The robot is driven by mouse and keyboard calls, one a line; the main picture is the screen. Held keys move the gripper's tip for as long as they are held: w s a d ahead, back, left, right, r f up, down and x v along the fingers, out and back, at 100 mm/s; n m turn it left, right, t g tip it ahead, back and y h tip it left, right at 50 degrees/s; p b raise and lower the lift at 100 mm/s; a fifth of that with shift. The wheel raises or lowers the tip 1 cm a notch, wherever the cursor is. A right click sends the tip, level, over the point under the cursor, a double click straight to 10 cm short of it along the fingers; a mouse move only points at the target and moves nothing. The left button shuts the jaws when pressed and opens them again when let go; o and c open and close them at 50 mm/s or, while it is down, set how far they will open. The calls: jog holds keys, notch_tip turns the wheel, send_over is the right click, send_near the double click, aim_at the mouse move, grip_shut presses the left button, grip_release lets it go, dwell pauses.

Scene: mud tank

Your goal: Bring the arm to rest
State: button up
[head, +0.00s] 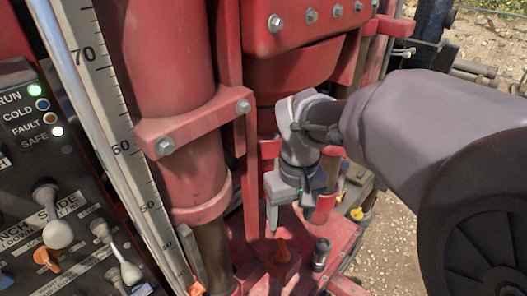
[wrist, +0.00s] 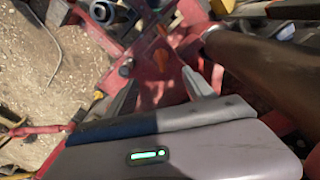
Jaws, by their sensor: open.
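My arm comes in from the right in the head view, and its grey gripper (head: 290,211) points down in front of the red machine. The two fingers are apart with nothing seen between them. In the wrist view the gripper (wrist: 160,88) also shows its fingers spread over red metalwork. An orange knob (head: 282,251) stands on the red base plate below the fingers, with a visible gap above it. The wrist housing carries a lit green strip.
A red cylinder (head: 168,95) and a scale post (head: 118,130) stand left of the gripper. A control panel (head: 45,190) with levers and lamps is at far left. A dark fitting (head: 320,254) stands beside the orange knob. Open gravel (head: 385,245) lies at right, partly behind my arm.

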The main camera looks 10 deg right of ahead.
jog(key=shift+w, duration=0.1)
jog(key=s+a+f+m+t+y+b, duration=0.1)
jog(key=s+a+f+m+t+b, duration=0.1)
jog(key=s+f+b, duration=0.4)
jog(key=s+a+f+m+t+y+b, duration=0.1)
jog(key=s+f+b, duration=0.4)
jog(key=f+b, duration=0.7)
jog(key=a+m+t+b, duration=0.1)
jog(key=m+t+b, duration=0.1)
jog(key=b, duration=0.4)
jog(key=shift+s+f+m, duration=0.25)
jog(key=shift+s+m, duration=0.05)
jog(key=shift+s, duration=0.1)
